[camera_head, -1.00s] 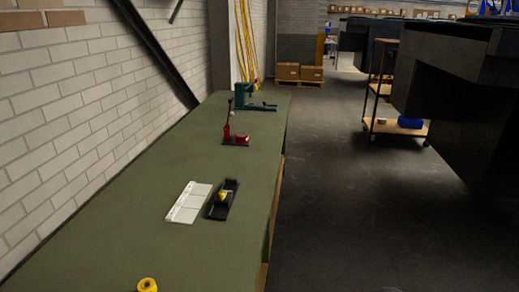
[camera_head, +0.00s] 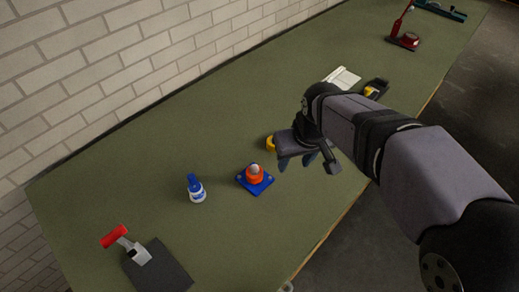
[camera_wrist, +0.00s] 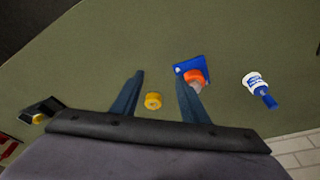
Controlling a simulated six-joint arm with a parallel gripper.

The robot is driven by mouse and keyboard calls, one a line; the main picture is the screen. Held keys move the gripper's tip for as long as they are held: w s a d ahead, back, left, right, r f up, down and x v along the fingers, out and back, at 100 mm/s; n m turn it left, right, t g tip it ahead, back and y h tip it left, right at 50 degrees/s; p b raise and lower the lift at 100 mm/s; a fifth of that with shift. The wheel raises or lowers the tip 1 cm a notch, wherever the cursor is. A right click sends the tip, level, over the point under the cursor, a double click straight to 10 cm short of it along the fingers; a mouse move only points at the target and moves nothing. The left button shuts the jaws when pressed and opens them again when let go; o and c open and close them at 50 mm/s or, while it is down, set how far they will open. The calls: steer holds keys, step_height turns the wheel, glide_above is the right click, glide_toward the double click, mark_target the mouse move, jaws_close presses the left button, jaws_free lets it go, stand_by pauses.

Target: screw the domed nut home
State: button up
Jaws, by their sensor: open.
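A blue square plate (camera_head: 241,183) lies on the green bench and carries an orange round part (camera_head: 257,180) with a grey domed top, which looks like the domed nut (camera_head: 254,169). In the wrist view the blue plate (camera_wrist: 183,65), orange part (camera_wrist: 194,76) and grey top (camera_wrist: 203,90) show beside the right-hand finger, which partly hides them. My gripper (camera_head: 298,162) is open and empty, above the bench and to the right of the plate in the head view. In the wrist view its fingers (camera_wrist: 160,79) are spread apart. Threads and the nut's seating cannot be made out.
A yellow roll (camera_wrist: 153,101) lies between the fingers' lines in the wrist view. A red-handled tool (camera_head: 131,244) sits on a dark mat (camera_head: 160,274) at front left. The wall runs behind the bench (camera_head: 130,180).

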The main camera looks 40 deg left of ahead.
steer(key=n, duration=0.2)
glide_toward(253, 165)
steer(key=shift+y, duration=0.3)
steer(key=shift+d+p+x, duration=0.15)
steer(key=shift+p+x, duration=0.25)
steer(key=shift+x, duration=0.85)
steer(key=shift+d+p+x, duration=0.2)
steer(key=shift+p+x, duration=0.2)
steer(key=shift+x, duration=0.85)
steer(key=shift+d+p+x, duration=0.15)
steer(key=shift+p+x, duration=0.25)
steer(key=shift+x, duration=0.85)
steer(key=shift+s+f, duration=0.1)
steer(key=shift+f, duration=0.05)
jaws_close()
steer(key=shift+c, duration=1.5)
jaws_free()
steer(key=shift+a, duration=0.1)
steer(key=shift+a, duration=0.15)
